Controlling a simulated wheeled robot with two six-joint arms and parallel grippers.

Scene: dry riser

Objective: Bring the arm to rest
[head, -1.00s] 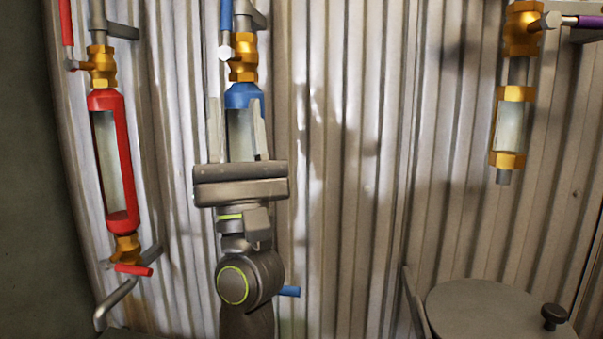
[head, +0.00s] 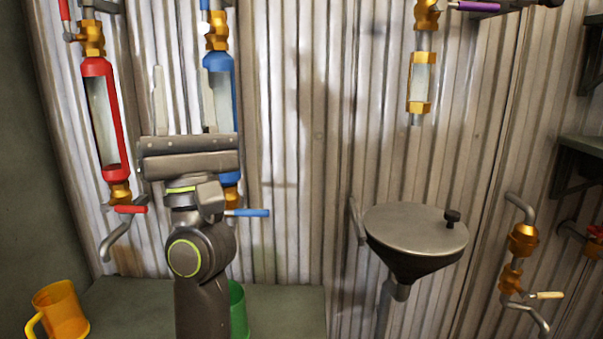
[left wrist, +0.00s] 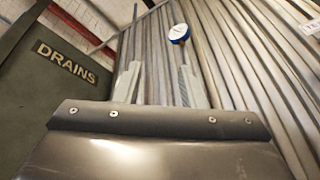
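My left gripper (head: 182,95) is raised in front of the corrugated wall with its fingers pointing up. In the left wrist view my left gripper (left wrist: 157,80) has its two pale fingers apart, with nothing between them. My left arm hides part of the blue-framed sight glass (head: 221,75) behind it. The red-framed sight glass (head: 101,115) is to the left of the gripper. My right gripper is not in view.
An orange mug (head: 62,310) and a partly hidden green one (head: 238,308) stand on a green-grey surface (head: 290,305) below. A lidded funnel (head: 415,232) is at right. A DRAINS sign (left wrist: 67,59) shows in the left wrist view.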

